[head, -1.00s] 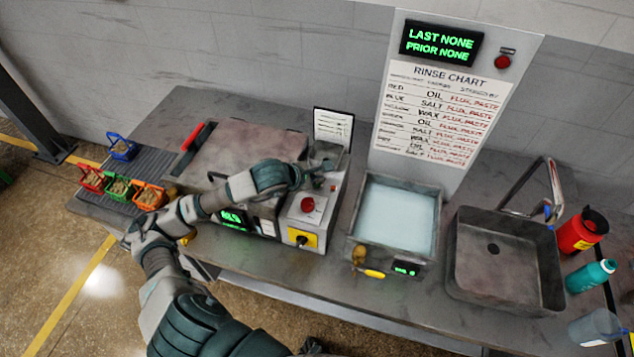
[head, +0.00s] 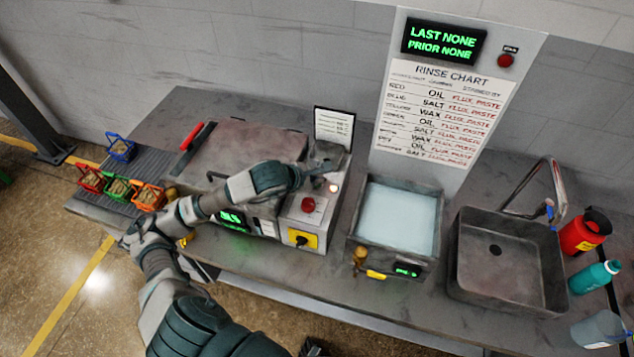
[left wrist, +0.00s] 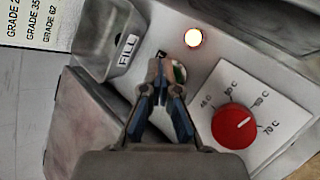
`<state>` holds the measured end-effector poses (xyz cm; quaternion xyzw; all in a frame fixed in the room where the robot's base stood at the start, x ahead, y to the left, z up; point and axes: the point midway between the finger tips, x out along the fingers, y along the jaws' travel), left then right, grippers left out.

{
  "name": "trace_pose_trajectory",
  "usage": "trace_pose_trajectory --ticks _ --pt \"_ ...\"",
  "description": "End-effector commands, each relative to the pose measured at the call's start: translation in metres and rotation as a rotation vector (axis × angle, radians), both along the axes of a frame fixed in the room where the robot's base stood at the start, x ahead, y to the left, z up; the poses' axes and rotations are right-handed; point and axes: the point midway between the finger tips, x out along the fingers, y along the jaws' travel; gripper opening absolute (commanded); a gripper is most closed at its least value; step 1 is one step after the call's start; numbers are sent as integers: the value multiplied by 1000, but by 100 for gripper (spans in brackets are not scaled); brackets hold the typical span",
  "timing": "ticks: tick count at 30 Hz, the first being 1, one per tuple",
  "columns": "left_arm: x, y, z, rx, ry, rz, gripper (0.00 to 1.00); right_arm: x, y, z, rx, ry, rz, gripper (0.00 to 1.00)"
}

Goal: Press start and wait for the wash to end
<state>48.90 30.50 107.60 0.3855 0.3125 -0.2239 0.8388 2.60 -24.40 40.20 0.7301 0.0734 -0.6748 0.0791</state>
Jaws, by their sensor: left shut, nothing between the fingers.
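The washer (head: 250,143) has its lid down and a green display (head: 232,219) on its front. Its control panel (head: 322,219) carries a red dial (head: 308,204), also in the left wrist view (left wrist: 235,126), and a glowing lamp (head: 333,188), also there (left wrist: 193,37). My left gripper (head: 322,168) is shut and empty, over the top of the panel. In the left wrist view its fingertips (left wrist: 161,68) are at a green button (left wrist: 180,73), partly hiding it and its label. I cannot tell whether they touch it. My right gripper is not in view.
Small coloured baskets (head: 120,187) stand on the left rack. Right of the panel are a liquid-filled tank (head: 398,218), a sink (head: 505,290) with a tap, and bottles (head: 583,232). A rinse chart (head: 446,110) stands behind, under a display reading LAST NONE, PRIOR NONE.

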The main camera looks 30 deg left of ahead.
Motion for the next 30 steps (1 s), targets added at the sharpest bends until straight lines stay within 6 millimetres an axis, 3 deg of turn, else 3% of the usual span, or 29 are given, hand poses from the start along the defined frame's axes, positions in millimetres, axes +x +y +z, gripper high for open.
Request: trace_pose_trajectory --ticks 25,30 --pt "0 -1 17 0 1 -1 0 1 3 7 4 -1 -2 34" --pt "0 -1 29 -1 -1 -1 0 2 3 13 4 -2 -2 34"
